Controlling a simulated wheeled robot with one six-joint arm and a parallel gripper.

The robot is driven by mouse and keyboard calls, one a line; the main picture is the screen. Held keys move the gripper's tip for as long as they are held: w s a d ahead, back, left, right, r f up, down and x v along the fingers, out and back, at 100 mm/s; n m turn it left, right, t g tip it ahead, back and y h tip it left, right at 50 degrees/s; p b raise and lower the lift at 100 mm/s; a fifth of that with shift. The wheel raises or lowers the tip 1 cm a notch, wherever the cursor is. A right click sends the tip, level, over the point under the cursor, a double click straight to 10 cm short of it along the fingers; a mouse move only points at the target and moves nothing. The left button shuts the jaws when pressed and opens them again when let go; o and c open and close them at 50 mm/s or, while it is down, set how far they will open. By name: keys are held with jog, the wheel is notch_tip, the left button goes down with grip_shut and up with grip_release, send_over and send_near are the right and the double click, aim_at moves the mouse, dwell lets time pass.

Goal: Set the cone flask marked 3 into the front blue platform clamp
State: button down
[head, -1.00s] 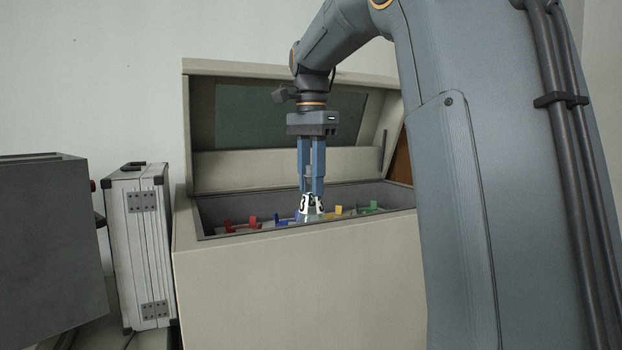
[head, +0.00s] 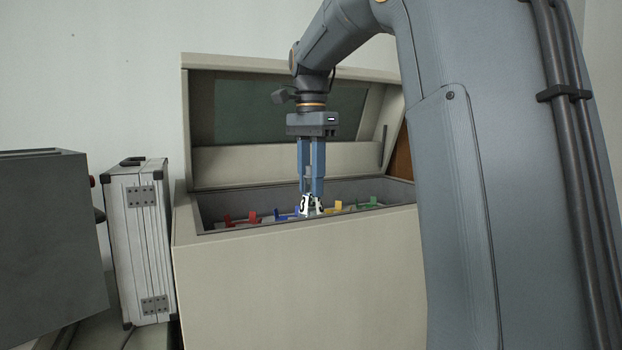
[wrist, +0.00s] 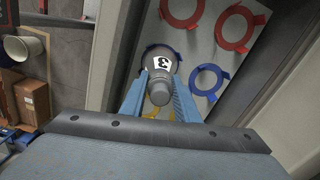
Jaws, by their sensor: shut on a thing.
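The cone flask marked 3 (head: 311,206) is upright, with a white label and black digit. It also shows in the wrist view (wrist: 162,64), with its grey cap toward the camera. My gripper (head: 311,188) points down and is shut on the flask's upper part. In the wrist view, the front blue clamp (wrist: 146,52) shows as ring parts around the flask's base. The flask lines up with this ring, but I cannot tell whether its base rests on the platform. The rear blue clamp (wrist: 210,80) is empty. The box's front wall hides the flask's base in the head view.
The platform lies inside a beige box (head: 300,270) with a raised lid (head: 290,165). Red clamps (wrist: 235,27) and yellow and green clamps (head: 367,203) flank the blue ones. A silver case (head: 140,240) stands left of the box.

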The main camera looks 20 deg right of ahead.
dwell(0.3)
jog(key=c, duration=1.3)
grip_release()
jog(key=shift+o, duration=0.6)
jog(key=shift+f, duration=0.1)
jog(key=o, duration=0.5)
jog(key=shift+c, duration=0.2)
jog(key=shift+r+p, duration=0.7)
jog(key=shift+r, duration=3.8)
